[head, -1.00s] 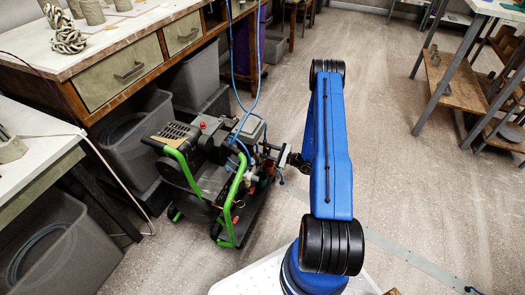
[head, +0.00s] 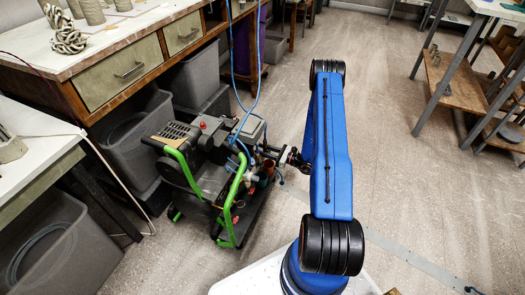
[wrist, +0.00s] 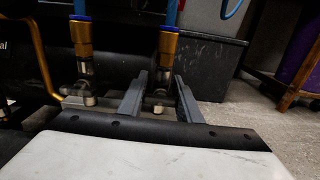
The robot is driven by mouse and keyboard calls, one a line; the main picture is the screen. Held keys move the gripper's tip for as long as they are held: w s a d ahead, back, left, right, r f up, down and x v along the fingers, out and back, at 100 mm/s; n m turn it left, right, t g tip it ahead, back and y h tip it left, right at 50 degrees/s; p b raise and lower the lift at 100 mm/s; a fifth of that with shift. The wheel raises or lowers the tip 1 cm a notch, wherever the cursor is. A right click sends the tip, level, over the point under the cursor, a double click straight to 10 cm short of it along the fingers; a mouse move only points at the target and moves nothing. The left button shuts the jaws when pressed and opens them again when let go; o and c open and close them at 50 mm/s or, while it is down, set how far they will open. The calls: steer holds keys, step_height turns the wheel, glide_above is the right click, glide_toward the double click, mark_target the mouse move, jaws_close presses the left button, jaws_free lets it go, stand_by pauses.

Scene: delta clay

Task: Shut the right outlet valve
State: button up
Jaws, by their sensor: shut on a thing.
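The compressor (head: 205,165) with green tube handles stands on the floor left of my arm. In the wrist view two brass outlet fittings with blue collars stand side by side, the left one (wrist: 82,45) and the right one (wrist: 168,45). Below each is a small metal valve. My gripper (wrist: 160,98) has its two grey fingers on either side of the right outlet valve (wrist: 159,90) and is shut on it. The left outlet valve (wrist: 86,92) is outside the fingers. The exact lever angle of the right valve is hard to tell. In the head view the gripper meets the compressor's right side.
A blue hose (head: 236,85) rises from the compressor. Grey bins (head: 130,130) and a workbench (head: 125,70) stand behind and left of it. A shelf table (head: 455,85) stands at the right. The floor (head: 400,190) between is clear.

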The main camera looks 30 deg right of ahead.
steer(key=o, duration=0.8)
steer(key=shift+c, duration=0.2)
steer(key=v, duration=1.7)
steer(key=shift+s+d, duration=0.2)
steer(key=shift+f, duration=0.1)
